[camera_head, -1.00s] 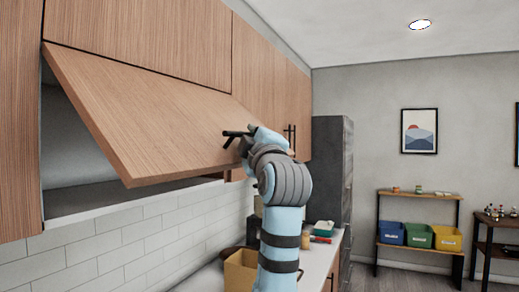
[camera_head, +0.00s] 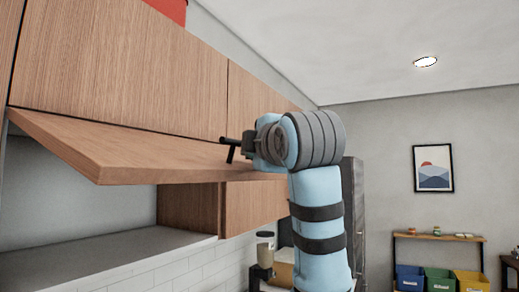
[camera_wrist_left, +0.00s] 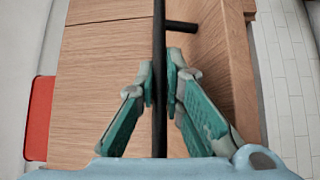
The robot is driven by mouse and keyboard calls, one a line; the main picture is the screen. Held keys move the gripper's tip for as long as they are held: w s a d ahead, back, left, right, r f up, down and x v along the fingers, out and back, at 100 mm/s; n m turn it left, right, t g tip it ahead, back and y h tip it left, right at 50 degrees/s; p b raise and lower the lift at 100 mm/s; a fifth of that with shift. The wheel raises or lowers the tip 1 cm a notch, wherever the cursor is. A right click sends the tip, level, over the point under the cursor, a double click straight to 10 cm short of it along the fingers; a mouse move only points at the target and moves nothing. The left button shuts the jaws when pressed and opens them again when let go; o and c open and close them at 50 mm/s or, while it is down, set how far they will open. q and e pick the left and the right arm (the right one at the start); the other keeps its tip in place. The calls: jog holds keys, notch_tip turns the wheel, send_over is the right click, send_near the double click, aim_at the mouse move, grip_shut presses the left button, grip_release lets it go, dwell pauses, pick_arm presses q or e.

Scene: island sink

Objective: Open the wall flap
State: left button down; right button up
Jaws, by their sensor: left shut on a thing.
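The wall flap (camera_head: 125,152) is a wood-grain panel hinged along its top edge. It stands tilted far out, close to level, with the cabinet's grey interior (camera_head: 80,195) visible below it. Its black bar handle (camera_head: 231,150) sits near the outer edge. My left gripper (camera_wrist_left: 162,85) is shut on the handle, with a green finger on each side of the bar in the wrist view. In the head view, my blue arm reaches up to the handle and its wrist hides part of the flap. My right gripper is in neither view.
Closed upper cabinet doors (camera_head: 120,65) run above the flap, with a red object (camera_head: 168,8) on top. White wall tiles (camera_head: 195,270) and a jar-like item (camera_head: 265,248) lie below. A dark tall unit (camera_head: 353,210) stands beyond my arm. Open room lies to the right.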

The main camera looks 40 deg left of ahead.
pick_arm(q)
jog(key=c, duration=2)
grip_release()
jog(key=shift+o, duration=0.2)
jog(key=v, duration=1.1)
jog(key=shift+s+d+f, duration=0.15)
jog(key=shift+d, duration=0.1)
